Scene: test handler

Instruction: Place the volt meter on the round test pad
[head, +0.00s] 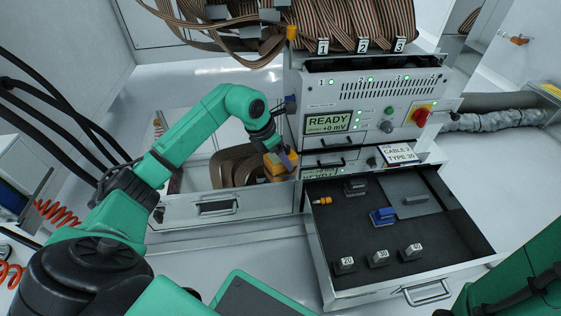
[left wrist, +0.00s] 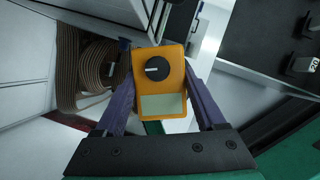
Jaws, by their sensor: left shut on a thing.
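The volt meter is an orange block with a black dial and a pale display, seen face-on in the left wrist view (left wrist: 163,82). My left gripper (left wrist: 158,78) is shut on it, with one purple finger along each side. In the head view my left gripper (head: 283,160) is in front of the cabinet's left part, and the orange meter (head: 271,168) shows partly behind it, above the floor-level drawer fronts. I cannot make out a round test pad in either view. My right gripper is not in view; only part of my right arm shows at bottom right.
The test cabinet (head: 360,95) has a "READY" display and a red knob (head: 420,115). Its open drawer (head: 440,242) holds several labelled weights, a blue block (head: 383,216) and a grey plate (head: 413,199). Coiled ribbon cable (head: 236,166) lies left of the cabinet.

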